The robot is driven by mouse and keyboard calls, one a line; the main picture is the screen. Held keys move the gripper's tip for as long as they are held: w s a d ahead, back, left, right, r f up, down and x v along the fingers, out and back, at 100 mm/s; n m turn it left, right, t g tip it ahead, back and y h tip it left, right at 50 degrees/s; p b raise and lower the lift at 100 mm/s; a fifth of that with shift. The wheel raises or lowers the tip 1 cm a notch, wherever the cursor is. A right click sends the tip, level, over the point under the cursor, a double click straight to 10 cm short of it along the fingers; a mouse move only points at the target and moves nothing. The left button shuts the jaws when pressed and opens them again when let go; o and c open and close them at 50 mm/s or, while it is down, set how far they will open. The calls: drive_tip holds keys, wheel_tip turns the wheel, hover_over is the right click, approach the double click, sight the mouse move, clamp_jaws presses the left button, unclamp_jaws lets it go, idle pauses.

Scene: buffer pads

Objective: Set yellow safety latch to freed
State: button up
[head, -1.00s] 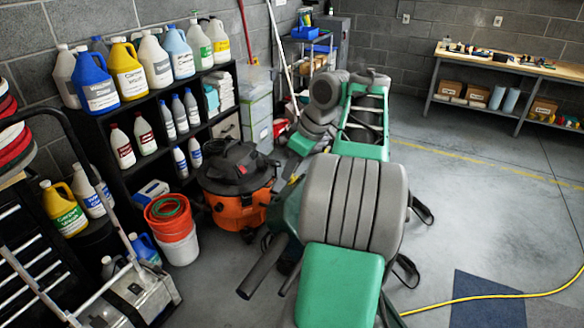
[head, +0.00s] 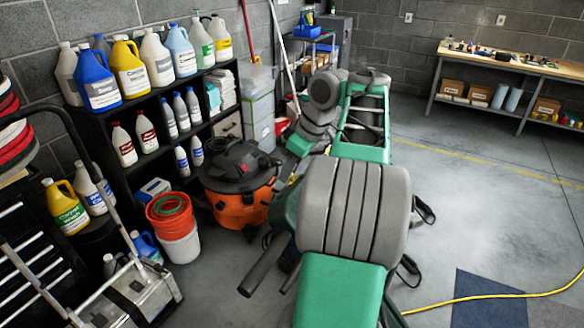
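My green and grey arm fills the middle of the head view and bends down at its far end beside an orange and black shop vacuum (head: 238,185). The far end of the arm is small and partly hidden behind its own near joint, so I cannot make out the gripper's fingers. A tiny yellowish patch shows there, right of the vacuum; I cannot tell whether it is the yellow safety latch. A green body with dark handle-like tubes (head: 264,266) shows low, partly behind my arm. Any contact is hidden.
A black shelf (head: 110,137) with jugs and bottles stands along the left wall. An orange bucket (head: 170,212) sits on a white one before it. A metal cart (head: 140,290) is at lower left, a workbench (head: 500,66) at back right. A yellow cord (head: 470,299) crosses open floor.

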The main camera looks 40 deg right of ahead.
drive_tip(key=shift+o, duration=1.3)
drive_tip(key=shift+p+v, duration=2.25)
drive_tip(key=shift+v, duration=1.65)
